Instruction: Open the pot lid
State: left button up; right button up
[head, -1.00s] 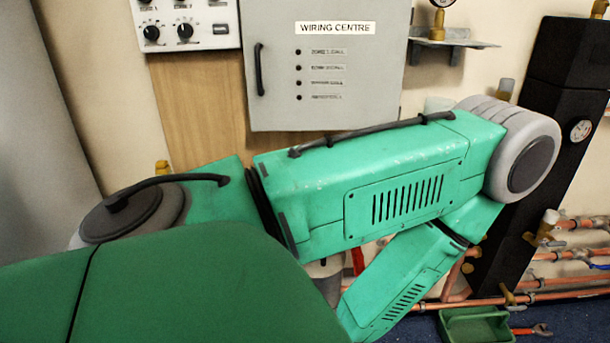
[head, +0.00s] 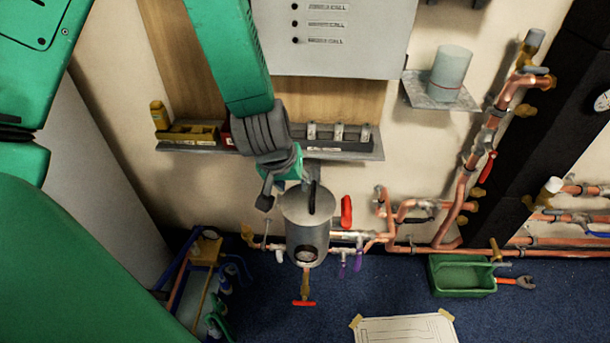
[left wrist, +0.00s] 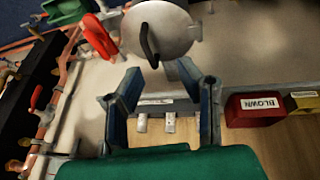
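The grey metal pot (head: 305,243) with a round gauge on its front stands upright on the pipework by the wall. Its flat round lid (head: 296,208) is on top, with a dark bar handle. The lid (left wrist: 178,28) and its handle (left wrist: 149,45) also show in the left wrist view. My left gripper (head: 285,192) comes down from above, close to the lid's back left edge. In the left wrist view my left gripper (left wrist: 160,72) has its fingers spread with nothing between them, just short of the lid. My right gripper is not in view.
A wall shelf (head: 350,153) with several small fittings is behind the gripper. A red handle (head: 346,212) stands right of the pot. Copper pipes (head: 455,205) run along the wall. A green tray (head: 460,277) and a blue tool rack (head: 200,285) are on the floor.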

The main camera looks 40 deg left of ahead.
aim_at(312, 191)
pick_arm(q)
jog(key=shift+n, duration=0.4)
jog(key=w+f+b, duration=0.1)
jog(key=w+f, duration=0.2)
jog(key=f, duration=0.1)
jog(key=w+f+b, duration=0.2)
jog(key=w+f, duration=0.2)
jog(key=shift+a, duration=0.15)
jog(key=shift+w+d+f, duration=0.25)
jog(key=shift+w+f, duration=0.15)
jog(key=shift+f, duration=0.1)
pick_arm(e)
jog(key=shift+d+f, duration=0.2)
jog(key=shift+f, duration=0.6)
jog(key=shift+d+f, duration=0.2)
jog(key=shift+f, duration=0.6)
pick_arm(q)
jog(key=shift+a, duration=0.1)
jog(key=shift+c, duration=0.5)
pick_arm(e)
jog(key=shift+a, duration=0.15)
pick_arm(q)
jog(key=shift+a, duration=0.15)
grip_shut()
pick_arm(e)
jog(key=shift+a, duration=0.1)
